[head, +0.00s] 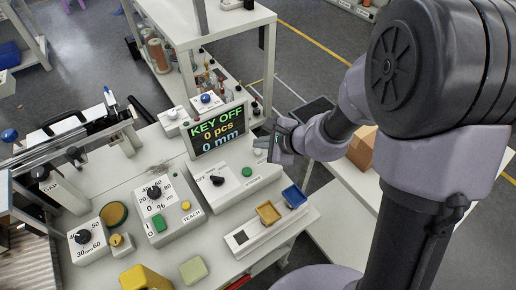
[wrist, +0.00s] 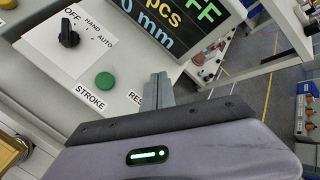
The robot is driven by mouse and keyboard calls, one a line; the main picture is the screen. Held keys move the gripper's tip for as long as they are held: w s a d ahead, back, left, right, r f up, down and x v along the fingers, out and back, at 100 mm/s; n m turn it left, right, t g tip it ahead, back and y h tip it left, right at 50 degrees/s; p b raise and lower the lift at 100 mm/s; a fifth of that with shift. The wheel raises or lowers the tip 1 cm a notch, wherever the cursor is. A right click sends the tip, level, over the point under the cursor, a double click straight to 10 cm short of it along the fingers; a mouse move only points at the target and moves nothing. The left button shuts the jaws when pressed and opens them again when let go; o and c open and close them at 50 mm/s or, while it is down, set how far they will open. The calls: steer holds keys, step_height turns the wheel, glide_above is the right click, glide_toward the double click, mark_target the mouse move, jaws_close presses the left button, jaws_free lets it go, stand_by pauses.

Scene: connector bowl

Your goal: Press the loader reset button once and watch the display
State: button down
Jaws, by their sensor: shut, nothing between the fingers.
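The display (head: 217,130) stands upright behind the control box and reads KEY OFF, 0 pcs, 0 mm. It shows in part in the wrist view (wrist: 182,22). The control box (head: 208,205) has a black selector knob (wrist: 68,36) marked OFF, HAND, AUTO and a green button (wrist: 105,81) labelled STROKE. My gripper (wrist: 160,78) is shut and empty, at the box's right end beside the display. I cannot tell whether it touches anything.
Left of the box stands a TEACH box (head: 170,212) with a dial, a green button and a yellow button. A shelf rack (head: 215,30) stands behind the display.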

mark_target(261, 153)
steer(key=shift+r, duration=0.1)
step_height(261, 153, up, 5)
steer(key=p, duration=0.4)
stand_by(0.7)
